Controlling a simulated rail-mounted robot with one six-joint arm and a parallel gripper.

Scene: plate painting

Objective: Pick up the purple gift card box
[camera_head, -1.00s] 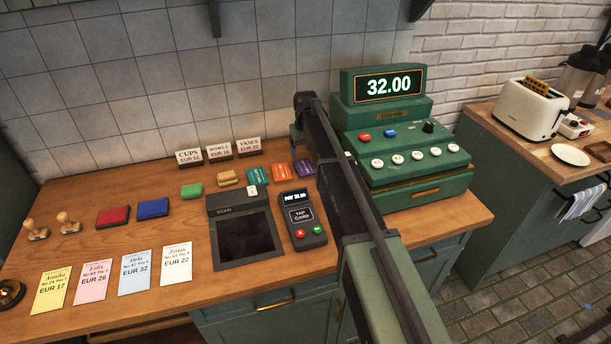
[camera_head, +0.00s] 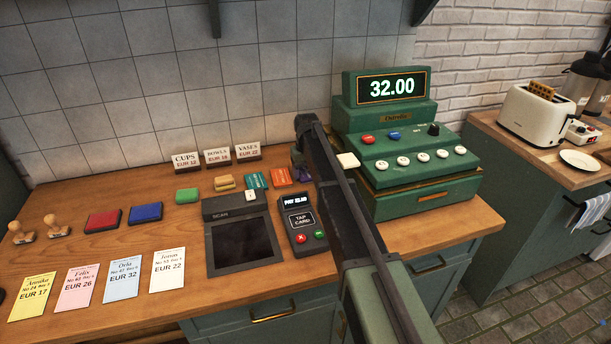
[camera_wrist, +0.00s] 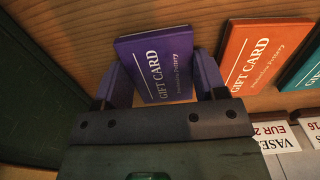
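The purple gift card box (camera_wrist: 156,62) lies label-up on the wooden counter in the wrist view. My gripper (camera_wrist: 165,80) is low over it, with one finger on each side of the box. The fingers look open around it. The right finger is very near the box edge; whether it touches is unclear. In the head view only a small part of the purple box (camera_head: 299,173) shows; my arm hides the rest and the gripper.
An orange gift card box (camera_wrist: 262,52) stands close to the right in the wrist view, with a teal one (camera_wrist: 304,72) beyond it. Price signs (camera_head: 218,157) stand behind the cards. The card reader (camera_head: 300,222) and green cash register (camera_head: 405,150) are nearby.

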